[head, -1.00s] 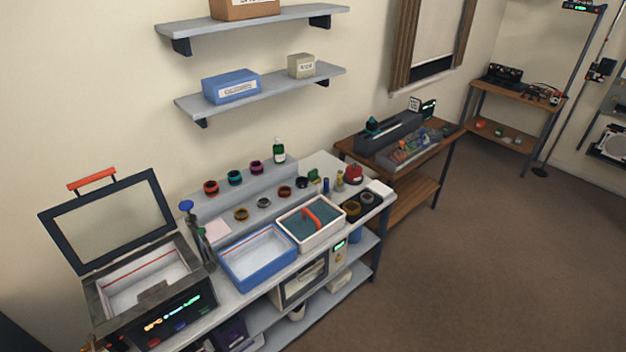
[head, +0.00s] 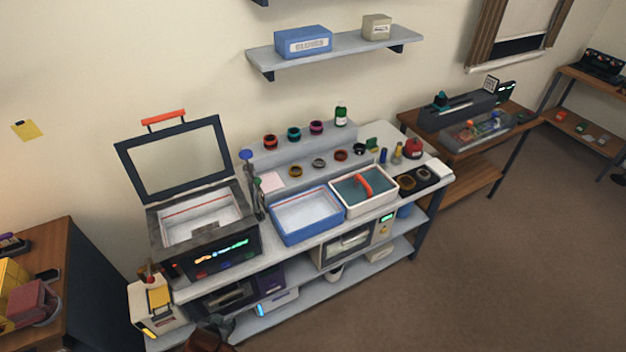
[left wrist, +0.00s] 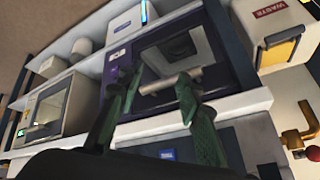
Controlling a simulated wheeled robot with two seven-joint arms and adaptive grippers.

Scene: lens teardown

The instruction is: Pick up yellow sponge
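I cannot pick out a yellow sponge for certain. In the head view, a yellow object (head: 12,274) lies partly cut off at the left edge, among red things on a wooden table; I cannot tell what it is. My left gripper (head: 222,324) shows small and dark at the bottom of the head view, in front of the bench's lower shelf. In the left wrist view, its two green fingers (left wrist: 158,80) stand apart with nothing between them, in front of a dark purple machine (left wrist: 195,65). My right gripper is not in view.
A white waste bin (head: 148,312) with a yellow flap stands at the bench's left end. The bench holds an open-lidded machine (head: 205,240), a blue tray (head: 278,236) and a white tub (head: 338,205). The wooden table (head: 52,262) is at far left. Brown floor (head: 480,260) is clear at right.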

